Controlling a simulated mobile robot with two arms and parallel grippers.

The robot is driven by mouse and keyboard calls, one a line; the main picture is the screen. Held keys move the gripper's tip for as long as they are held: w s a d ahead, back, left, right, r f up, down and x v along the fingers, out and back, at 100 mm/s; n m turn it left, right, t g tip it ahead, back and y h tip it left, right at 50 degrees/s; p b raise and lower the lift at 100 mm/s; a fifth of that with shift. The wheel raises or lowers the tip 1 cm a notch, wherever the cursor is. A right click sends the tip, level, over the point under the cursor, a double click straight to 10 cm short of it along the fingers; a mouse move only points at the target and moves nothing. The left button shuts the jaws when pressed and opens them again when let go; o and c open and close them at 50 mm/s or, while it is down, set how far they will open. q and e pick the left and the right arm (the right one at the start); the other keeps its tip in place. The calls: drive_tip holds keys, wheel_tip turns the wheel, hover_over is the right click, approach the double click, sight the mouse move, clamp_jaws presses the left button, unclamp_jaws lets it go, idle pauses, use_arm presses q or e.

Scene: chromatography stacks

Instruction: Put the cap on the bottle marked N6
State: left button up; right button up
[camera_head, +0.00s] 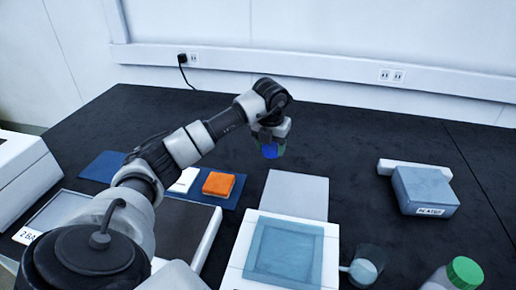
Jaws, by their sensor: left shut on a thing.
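My left gripper (270,143) hangs above the dark bench, near the middle of the view. It is shut on a small blue object (269,151), with a bit of green showing at its right side. The fingers hide part of it, and I cannot tell for sure that it is a cap. A bottle (436,281) with a green top (465,272) stands at the lower right, cut off by the frame edge. No N6 mark is readable on it. My right gripper is not in view.
A white unit with a blue-grey panel (284,252) stands at the bottom centre, with a clear glass vessel (366,265) beside it. A grey-blue labelled box (425,188) is at the right. An orange block (218,184) lies left of centre. The back of the bench is clear.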

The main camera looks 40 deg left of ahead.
use_arm(q)
drive_tip(key=d+r, duration=0.3)
drive_tip(key=d, duration=0.2)
drive_tip(key=shift+d+r, duration=0.2)
drive_tip(key=shift+d, duration=0.1)
